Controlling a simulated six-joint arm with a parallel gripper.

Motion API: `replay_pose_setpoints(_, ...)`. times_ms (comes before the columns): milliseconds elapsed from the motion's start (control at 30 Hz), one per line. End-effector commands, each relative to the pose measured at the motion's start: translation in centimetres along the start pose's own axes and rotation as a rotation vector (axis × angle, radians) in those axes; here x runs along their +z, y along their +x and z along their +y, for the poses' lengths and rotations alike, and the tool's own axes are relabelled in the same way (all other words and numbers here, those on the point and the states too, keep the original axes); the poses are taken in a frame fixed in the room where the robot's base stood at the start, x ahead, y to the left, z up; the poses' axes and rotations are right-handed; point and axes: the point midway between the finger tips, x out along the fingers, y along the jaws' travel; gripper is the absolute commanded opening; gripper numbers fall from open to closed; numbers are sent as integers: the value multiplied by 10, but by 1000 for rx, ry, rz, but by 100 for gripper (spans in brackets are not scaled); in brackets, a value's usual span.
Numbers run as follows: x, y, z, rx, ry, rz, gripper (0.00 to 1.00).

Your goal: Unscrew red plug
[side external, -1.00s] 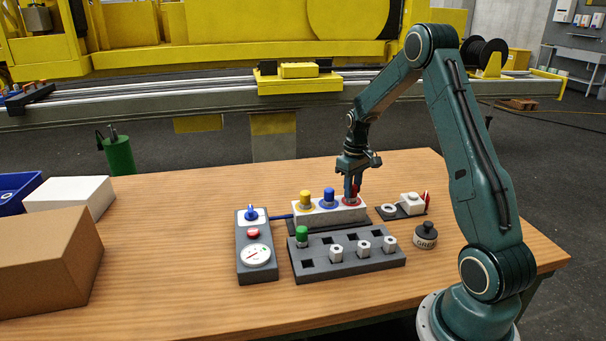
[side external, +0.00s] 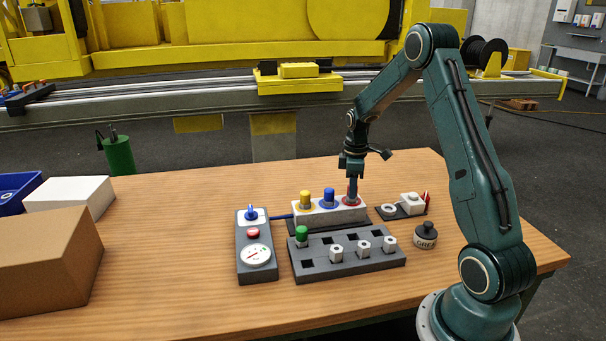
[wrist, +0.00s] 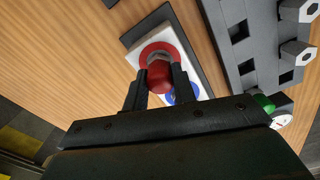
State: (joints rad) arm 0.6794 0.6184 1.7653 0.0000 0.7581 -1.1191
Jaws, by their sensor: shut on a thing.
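The red plug (wrist: 160,75) sits in the red-ringed port at the end of the white block (side external: 318,213). My gripper (wrist: 162,77) points down over it and is shut on it, one finger on each side in the wrist view. In the side view my gripper (side external: 352,192) largely hides the plug, and the red ring (side external: 352,202) shows around its base. The blue plug (side external: 328,197) and the yellow plug (side external: 305,200) stand upright in the same block, to the left.
In front of the block lies a dark grey rack (side external: 350,257) holding a green plug (side external: 302,234) and several white hex-ended pieces. A gauge box (side external: 256,245) stands left. The table's left middle is clear.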

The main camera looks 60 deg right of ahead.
Motion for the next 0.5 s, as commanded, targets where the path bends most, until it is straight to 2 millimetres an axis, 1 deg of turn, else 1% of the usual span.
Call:
replay_pose_setpoints(300, 0, -1, 0, 0, -247, 0, 0)
replay_pose_setpoints(500, 0, -1, 0, 0, -342, 0, 0)
